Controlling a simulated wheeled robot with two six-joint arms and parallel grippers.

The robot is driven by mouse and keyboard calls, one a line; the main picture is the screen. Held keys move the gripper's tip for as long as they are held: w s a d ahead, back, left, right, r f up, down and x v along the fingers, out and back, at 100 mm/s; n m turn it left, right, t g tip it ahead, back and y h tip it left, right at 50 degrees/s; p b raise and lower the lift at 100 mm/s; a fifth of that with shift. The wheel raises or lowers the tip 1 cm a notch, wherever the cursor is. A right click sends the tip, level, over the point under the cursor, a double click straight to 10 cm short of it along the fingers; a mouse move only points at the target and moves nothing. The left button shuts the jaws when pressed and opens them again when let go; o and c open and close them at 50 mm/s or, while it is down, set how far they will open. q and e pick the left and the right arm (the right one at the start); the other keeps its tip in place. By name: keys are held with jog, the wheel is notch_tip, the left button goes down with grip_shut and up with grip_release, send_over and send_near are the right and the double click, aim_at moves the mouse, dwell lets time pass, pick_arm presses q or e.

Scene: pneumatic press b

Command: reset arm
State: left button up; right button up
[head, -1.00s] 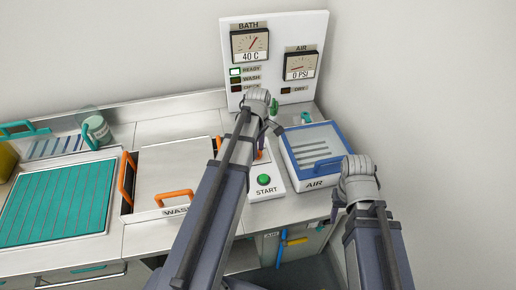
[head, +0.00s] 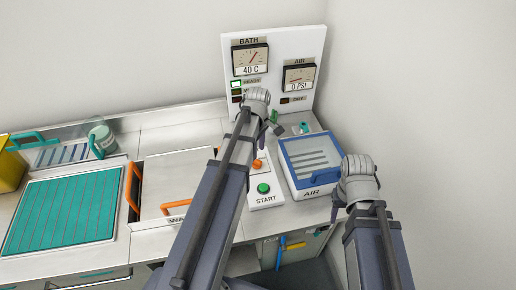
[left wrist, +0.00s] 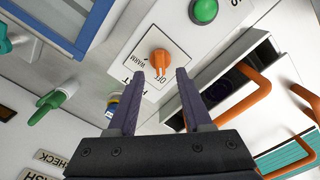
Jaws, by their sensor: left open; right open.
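My left gripper (head: 272,128) is over the counter in front of the white gauge panel (head: 311,62). In the left wrist view it is open (left wrist: 158,78), with nothing between its fingers. An orange knob (left wrist: 160,60), on a plate marked WARM and OFF, shows just beyond the fingertips; I cannot tell the gap. The knob also shows beside my left arm in the head view (head: 257,165). My right gripper (head: 336,210) is open and empty by the counter's front edge, right of the AIR box. Its fingers are small and partly hidden in the head view.
The blue-framed AIR box (head: 287,172) stands between my arms, near the green START button (head: 263,188).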

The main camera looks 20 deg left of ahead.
pick_arm(q)
notch_tip(320, 180, up, 2)
jog(key=shift+r+p, duration=0.1)
jog(key=shift+p, duration=0.5)
pick_arm(e)
notch_tip(320, 180, up, 2)
pick_arm(q)
jog(key=s+d+m, duration=0.7)
jog(key=d+m, duration=0.3)
jog(key=s+d+m+y, duration=0.1)
jog(key=s+d+m, duration=0.6)
jog(key=d+m, duration=0.3)
jog(key=shift+s+d, duration=0.25)
jog(key=shift+d, duration=0.4)
